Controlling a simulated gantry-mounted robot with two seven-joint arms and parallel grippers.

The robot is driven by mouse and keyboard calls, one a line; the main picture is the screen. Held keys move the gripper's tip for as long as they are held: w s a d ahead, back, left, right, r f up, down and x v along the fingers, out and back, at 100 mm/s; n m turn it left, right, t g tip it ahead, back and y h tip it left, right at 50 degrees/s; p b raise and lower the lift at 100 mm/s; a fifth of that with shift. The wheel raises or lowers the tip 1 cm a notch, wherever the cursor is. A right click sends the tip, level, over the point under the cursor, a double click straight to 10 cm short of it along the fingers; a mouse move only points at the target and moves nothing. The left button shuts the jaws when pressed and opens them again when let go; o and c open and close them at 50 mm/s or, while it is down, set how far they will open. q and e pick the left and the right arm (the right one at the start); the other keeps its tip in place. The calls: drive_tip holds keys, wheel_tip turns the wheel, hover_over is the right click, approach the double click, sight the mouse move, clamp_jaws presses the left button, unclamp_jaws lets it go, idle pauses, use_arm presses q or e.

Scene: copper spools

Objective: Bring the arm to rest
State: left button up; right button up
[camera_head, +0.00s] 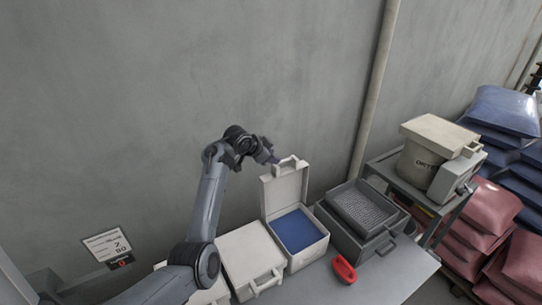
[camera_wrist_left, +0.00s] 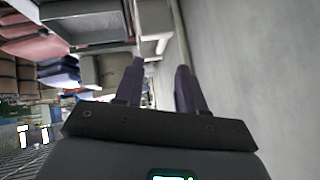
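My left arm (camera_head: 205,205) comes in from the lower left of the head view and reaches up and to the right. My left gripper (camera_head: 274,158) is in the air in front of the grey wall, by the top of the raised lid of an open white case (camera_head: 284,188). I cannot tell from the head view whether it touches the lid. In the left wrist view the gripper's two fingers (camera_wrist_left: 160,70) stand apart with nothing held between them. My right gripper is in neither view.
A closed white case (camera_head: 250,258) stands left of the open case, which has a blue inside (camera_head: 298,230). A dark grey case (camera_head: 362,215) and a red object (camera_head: 343,269) are to the right. A cart with a white bucket (camera_head: 418,165) and stacked sacks (camera_head: 490,205) are further right.

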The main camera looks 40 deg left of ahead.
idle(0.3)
use_arm(q)
drive_tip(key=s+d+f+g+y, duration=0.2)
drive_tip(key=s+d+f+g, duration=0.2)
drive_tip(key=s+d+f, duration=1.35)
drive_tip(key=s+d+f+n, duration=0.1)
drive_tip(key=s+d+f, duration=0.25)
drive_tip(key=s, duration=0.35)
drive_tip(key=s+d+f, duration=0.2)
drive_tip(key=s+d, duration=0.3)
drive_tip(key=s, duration=0.1)
drive_tip(key=s+d+r+n+g+h, duration=0.1)
drive_tip(key=s+d+r+g+h, duration=0.15)
drive_tip(key=s+d, duration=0.65)
drive_tip(key=w+a+p+v, duration=0.1)
drive_tip(key=p+v, duration=1.2)
drive_tip(key=shift+a+r+t, duration=0.25)
drive_tip(key=shift+r+t, duration=0.05)
drive_tip(key=shift+t, duration=0.05)
